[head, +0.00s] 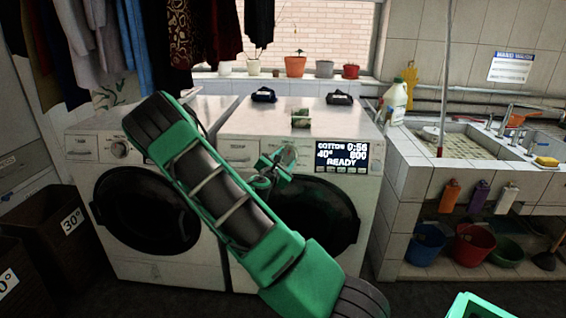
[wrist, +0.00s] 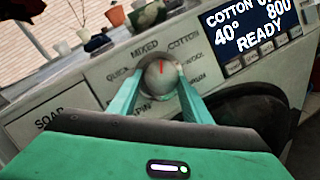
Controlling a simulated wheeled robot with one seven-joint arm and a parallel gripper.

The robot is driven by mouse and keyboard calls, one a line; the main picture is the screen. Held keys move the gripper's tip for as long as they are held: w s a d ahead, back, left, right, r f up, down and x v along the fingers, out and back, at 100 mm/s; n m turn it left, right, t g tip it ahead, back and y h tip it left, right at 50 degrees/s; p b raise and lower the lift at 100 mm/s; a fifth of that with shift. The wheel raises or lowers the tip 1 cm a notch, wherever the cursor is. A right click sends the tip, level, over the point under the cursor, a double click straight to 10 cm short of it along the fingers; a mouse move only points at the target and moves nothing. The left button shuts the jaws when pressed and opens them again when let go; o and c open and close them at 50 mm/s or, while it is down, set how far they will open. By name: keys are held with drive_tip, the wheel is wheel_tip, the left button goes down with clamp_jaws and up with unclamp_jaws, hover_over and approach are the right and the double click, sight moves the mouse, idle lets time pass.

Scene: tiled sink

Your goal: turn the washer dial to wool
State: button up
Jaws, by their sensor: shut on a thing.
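The washer dial (wrist: 161,79) is a round grey knob with a red mark that points up in the wrist view, between the printed words MIXED and COTTON. WOOL is printed to its right and QUICK to its left. My gripper (wrist: 158,82) has one finger on each side of the dial and is shut on it. In the head view my gripper (head: 272,168) is at the front panel of the right-hand washer (head: 237,138), partly hiding the dial. The display (head: 342,156) reads COTTON, 40°, 0:56, 800 and READY.
A second washer (head: 148,202) stands to the left. A tiled sink counter (head: 452,165) is to the right, with buckets below. Small items, including a green-and-white box (head: 300,118), lie on the right-hand washer's top. Clothes hang at the upper left.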

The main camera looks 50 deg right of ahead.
drive_tip(key=shift+w+a+r+m+g+y, duration=0.15)
drive_tip(key=shift+m+g+y, duration=0.4)
drive_tip(key=shift+m, duration=1.6)
drive_tip(key=shift+w+d+r+m+g+y, duration=0.15)
drive_tip(key=shift+m+g+y, duration=0.35)
drive_tip(key=shift+m, duration=1.7)
drive_tip(key=shift+w+a+r+m+g+y, duration=0.15)
drive_tip(key=shift+m+g+y, duration=0.4)
drive_tip(key=shift+m, duration=1.6)
drive_tip(key=shift+s, duration=0.1)
drive_tip(key=o, duration=1)
drive_tip(key=shift+r, duration=0.1)
